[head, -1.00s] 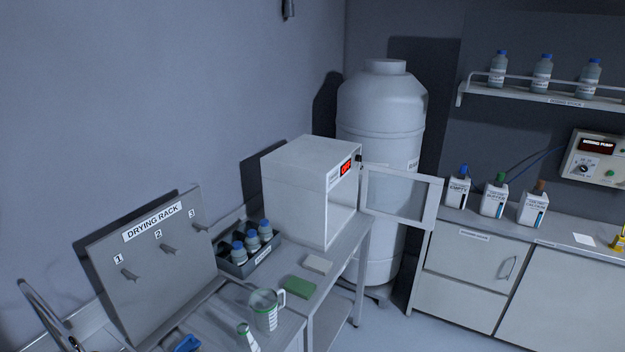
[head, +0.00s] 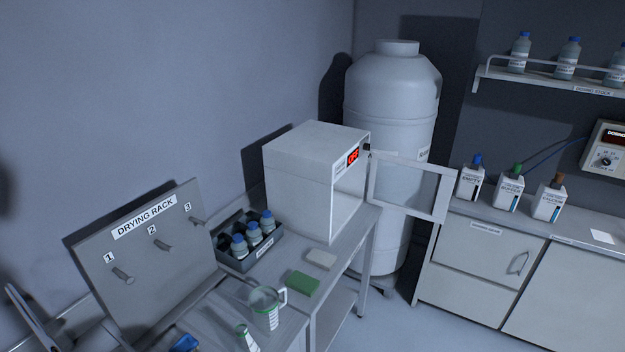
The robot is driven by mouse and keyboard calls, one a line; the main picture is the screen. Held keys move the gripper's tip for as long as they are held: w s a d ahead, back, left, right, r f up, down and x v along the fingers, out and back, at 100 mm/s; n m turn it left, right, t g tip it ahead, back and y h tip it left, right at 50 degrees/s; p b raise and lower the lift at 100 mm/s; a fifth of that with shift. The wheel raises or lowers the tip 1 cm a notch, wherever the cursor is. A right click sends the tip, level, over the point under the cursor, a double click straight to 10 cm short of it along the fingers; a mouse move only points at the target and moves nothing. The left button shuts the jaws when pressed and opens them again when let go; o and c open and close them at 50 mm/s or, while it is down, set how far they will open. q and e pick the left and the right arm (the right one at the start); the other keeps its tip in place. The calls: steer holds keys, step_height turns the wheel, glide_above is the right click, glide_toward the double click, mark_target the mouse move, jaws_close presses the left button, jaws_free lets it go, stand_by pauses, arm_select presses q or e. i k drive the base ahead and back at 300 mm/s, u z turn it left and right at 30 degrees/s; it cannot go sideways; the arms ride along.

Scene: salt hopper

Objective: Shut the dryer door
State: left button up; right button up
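The dryer (head: 300,187) is a white box on the grey side table, with a red display (head: 353,157) at its upper front that appears to read OFF. Its door (head: 443,196), a pale frame with a clear pane, stands wide open. The door is hinged at the right edge of the dryer front and swung out to the right, in front of the white tank. The dryer's opening faces right, and its inside is only partly visible. Neither of my grippers is in view.
A bottle tray (head: 249,256), a green sponge (head: 302,283), a pale block (head: 321,258) and a jug (head: 265,308) stand before the dryer. The drying rack (head: 150,262) is at left. The tank (head: 391,130) stands behind the door. Floor shows between table and right cabinets (head: 480,260).

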mark_target(448, 174)
steer(key=u, duration=0.5)
steer(key=k, duration=0.3)
steer(key=z, duration=2)
steer(key=i, duration=1.75)
steer(key=u, duration=0.85)
steer(key=i, duration=0.7)
steer(key=u, duration=0.8)
